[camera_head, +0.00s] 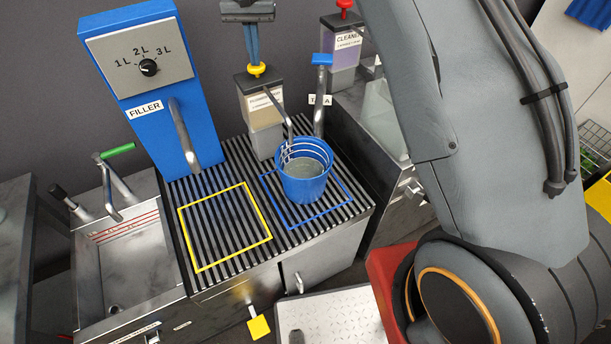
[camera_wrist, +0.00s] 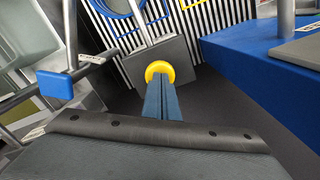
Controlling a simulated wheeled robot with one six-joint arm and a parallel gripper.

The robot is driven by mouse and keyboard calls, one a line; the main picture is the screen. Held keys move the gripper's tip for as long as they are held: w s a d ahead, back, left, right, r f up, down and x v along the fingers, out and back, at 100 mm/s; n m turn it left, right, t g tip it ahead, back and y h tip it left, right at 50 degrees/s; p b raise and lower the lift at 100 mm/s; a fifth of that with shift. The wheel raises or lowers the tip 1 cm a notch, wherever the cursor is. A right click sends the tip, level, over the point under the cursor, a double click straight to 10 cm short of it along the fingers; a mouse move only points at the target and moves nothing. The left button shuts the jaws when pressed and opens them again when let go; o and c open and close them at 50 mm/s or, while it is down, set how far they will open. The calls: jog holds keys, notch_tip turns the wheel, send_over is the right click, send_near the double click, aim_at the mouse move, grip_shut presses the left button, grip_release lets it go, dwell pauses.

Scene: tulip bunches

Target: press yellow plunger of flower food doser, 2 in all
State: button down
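The flower food doser (camera_head: 260,110) is a clear box with pale contents, a dark lid and a bent metal spout. Its yellow plunger (camera_head: 257,69) sticks up from the lid. It also shows in the wrist view as a round yellow knob (camera_wrist: 160,72) above the dark lid (camera_wrist: 163,60). My gripper (camera_head: 254,62) is straight above the plunger, pointing down. Its blue fingers (camera_wrist: 165,98) are together with nothing between them, and their tips are at the knob; whether they touch it I cannot tell. A blue bucket (camera_head: 303,185) with liquid stands under the spout.
The bucket stands in a blue outlined square on the slatted grate (camera_head: 330,207); the yellow outlined square (camera_head: 225,228) is empty. A blue filler (camera_head: 150,90) stands left, a cleaner doser (camera_head: 343,50) with a red plunger right. A blue-handled tap (camera_head: 321,75) is near the doser.

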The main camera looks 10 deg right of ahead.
jog(key=shift+f, duration=0.6)
jog(key=shift+r+p, duration=1.4)
jog(key=shift+r, duration=2.25)
jog(key=shift+s+d, duration=0.1)
jog(key=s+d+f+b, duration=0.1)
jog(key=s+d+f, duration=0.1)
jog(key=s+d, duration=0.4)
jog(key=s+d+f+n+t+b, duration=0.1)
jog(key=s+d+f, duration=0.2)
jog(key=s, duration=1.4)
jog(key=s+d+f+n+b, duration=0.1)
jog(key=s+d+f+b, duration=0.1)
jog(key=s+d, duration=0.8)
jog(key=shift+s+f, duration=0.4)
jog(key=shift+s, duration=0.7)
